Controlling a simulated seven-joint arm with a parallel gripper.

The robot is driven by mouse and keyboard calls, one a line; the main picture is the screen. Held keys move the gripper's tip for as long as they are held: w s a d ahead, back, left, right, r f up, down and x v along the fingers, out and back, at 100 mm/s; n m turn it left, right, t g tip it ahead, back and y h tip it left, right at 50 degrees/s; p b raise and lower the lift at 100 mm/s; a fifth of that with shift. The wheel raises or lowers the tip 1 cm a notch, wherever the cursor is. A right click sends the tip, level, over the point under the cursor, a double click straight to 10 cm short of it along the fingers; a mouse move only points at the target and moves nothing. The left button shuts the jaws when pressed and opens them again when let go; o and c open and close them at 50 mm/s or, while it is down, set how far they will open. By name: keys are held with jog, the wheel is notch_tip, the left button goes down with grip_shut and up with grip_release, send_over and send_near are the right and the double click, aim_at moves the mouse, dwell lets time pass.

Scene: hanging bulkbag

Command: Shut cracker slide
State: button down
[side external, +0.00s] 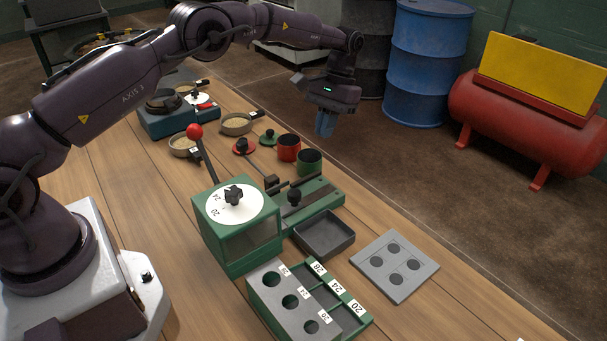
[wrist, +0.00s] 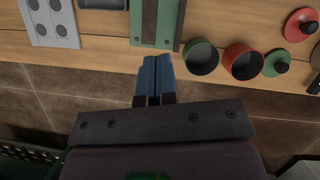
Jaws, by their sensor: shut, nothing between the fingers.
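A green cracker housing (side external: 237,243) stands mid-table, with a white numbered dial (side external: 234,205), a black knob on top and a lever with a red ball (side external: 194,131). From its right side runs a green bed with a grey slide strip (side external: 318,202) and an upright black knob (side external: 294,196). How far the slide is out is unclear. In the wrist view, the green bed's end (wrist: 175,28) shows at the top, beyond my fingertips. My gripper (side external: 325,132) hangs beyond the cups, above the table's far edge, apart from the cracker. Its blue fingers (wrist: 155,62) are shut and empty.
A red cup (side external: 288,148) and a green cup (side external: 310,162) stand between my gripper and the bed. A dark tray (side external: 325,235), a grey plate with holes (side external: 395,266) and a numbered sorting block (side external: 290,300) stand in front. Lids and pans lie behind.

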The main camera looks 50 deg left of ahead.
aim_at(287, 206)
jog(key=x, duration=0.9)
jog(key=shift+s+d+r, duration=0.1)
jog(key=shift+s, duration=0.35)
jog(key=shift+s+d+r, duration=0.1)
jog(key=shift+s+d, duration=0.05)
jog(key=shift+s, duration=0.3)
jog(key=shift+s+d+f, duration=0.1)
jog(key=shift+s+d, duration=0.05)
jog(key=shift+s, duration=0.35)
jog(key=shift+s+d, duration=0.15)
jog(key=shift+s, duration=0.4)
jog(key=shift+s, duration=2.15)
